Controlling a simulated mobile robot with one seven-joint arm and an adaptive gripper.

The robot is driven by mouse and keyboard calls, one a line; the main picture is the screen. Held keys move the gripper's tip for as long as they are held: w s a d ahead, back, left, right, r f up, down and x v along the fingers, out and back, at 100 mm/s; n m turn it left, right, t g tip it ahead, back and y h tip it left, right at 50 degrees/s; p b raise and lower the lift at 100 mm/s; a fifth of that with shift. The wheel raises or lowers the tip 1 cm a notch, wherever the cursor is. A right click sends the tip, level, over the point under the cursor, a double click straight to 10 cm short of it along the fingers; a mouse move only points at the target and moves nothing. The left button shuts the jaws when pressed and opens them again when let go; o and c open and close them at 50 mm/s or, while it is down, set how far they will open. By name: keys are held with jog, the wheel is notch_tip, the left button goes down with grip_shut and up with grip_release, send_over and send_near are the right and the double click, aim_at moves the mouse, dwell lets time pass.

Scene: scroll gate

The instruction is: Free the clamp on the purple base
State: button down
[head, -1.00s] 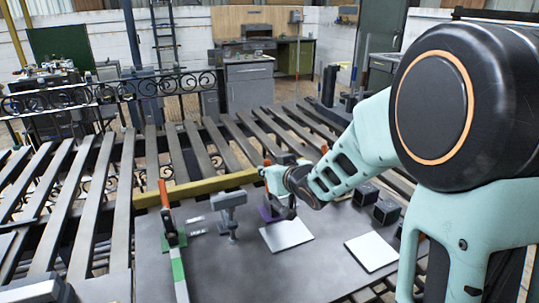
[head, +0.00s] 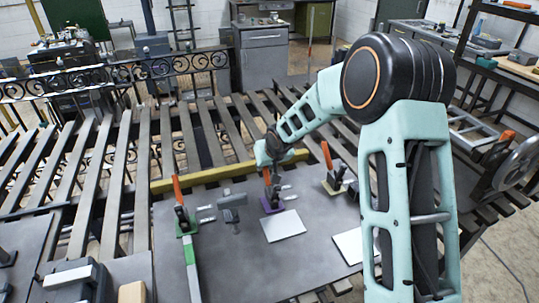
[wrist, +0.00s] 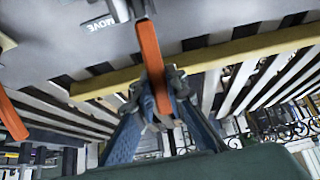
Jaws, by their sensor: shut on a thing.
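The purple base (head: 270,208) sits on the dark table plate in the head view, right of the middle clamp. Its clamp has an orange handle (head: 267,178), which stands up beneath my gripper (head: 271,158). In the wrist view the orange handle (wrist: 150,62) runs between the fingers of my gripper (wrist: 163,98), which is shut on it. The clamp's body is mostly hidden in the wrist view, and the label "MOVE" shows beside it.
A green-based clamp (head: 184,222) with an orange handle stands left. A grey clamp (head: 231,203) stands between. Another orange-handled clamp (head: 334,181) stands right. A yellow bar (head: 200,177) runs behind them. White plates (head: 284,225) lie in front. Slatted rails lie beyond.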

jog(key=shift+w+a+f+g+h+p, duration=0.15)
jog(key=shift+w+f+g+h+p, duration=0.25)
jog(key=shift+p, duration=0.6)
jog(key=shift+s, duration=0.15)
jog(key=c, duration=1.9)
grip_release()
jog(key=shift+c, duration=0.2)
jog(key=v, duration=1.2)
